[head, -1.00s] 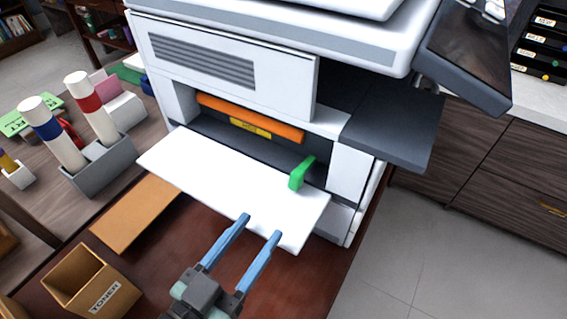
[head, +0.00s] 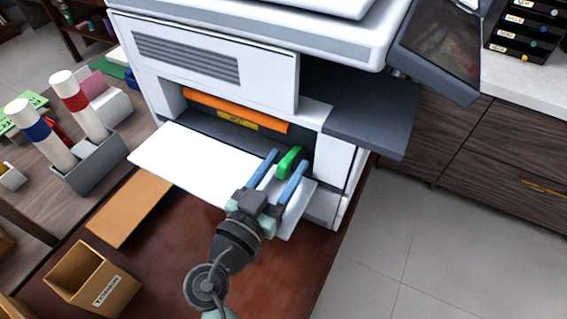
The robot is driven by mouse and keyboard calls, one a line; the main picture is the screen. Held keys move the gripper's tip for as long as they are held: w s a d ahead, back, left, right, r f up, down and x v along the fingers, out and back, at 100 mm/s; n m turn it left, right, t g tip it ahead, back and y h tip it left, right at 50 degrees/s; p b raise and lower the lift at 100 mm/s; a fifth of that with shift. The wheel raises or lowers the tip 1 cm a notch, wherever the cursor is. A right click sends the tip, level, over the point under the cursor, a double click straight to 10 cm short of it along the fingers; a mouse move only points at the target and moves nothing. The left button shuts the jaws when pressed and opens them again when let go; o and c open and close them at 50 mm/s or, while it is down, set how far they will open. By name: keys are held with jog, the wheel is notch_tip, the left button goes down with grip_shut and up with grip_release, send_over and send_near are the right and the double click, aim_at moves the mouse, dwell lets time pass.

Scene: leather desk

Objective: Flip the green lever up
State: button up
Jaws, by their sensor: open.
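The green lever (head: 288,160) sits at the right part of the opening in the front of the white printer (head: 200,60). It stands just behind the white fold-down door (head: 185,165), which lies open. My gripper (head: 289,160) is open, with its two blue fingers over the right part of the door. The fingertips reach to either side of the lever, one at its left and one at its right. Whether either finger touches it I cannot tell.
An orange roller (head: 225,108) with a yellow label lies inside the opening. A dark side tray (head: 365,110) juts out to the upper right. A box marked TONER (head: 95,280) and a flat brown panel (head: 130,207) are at the lower left.

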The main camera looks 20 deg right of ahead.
grip_shut()
dwell(1.4)
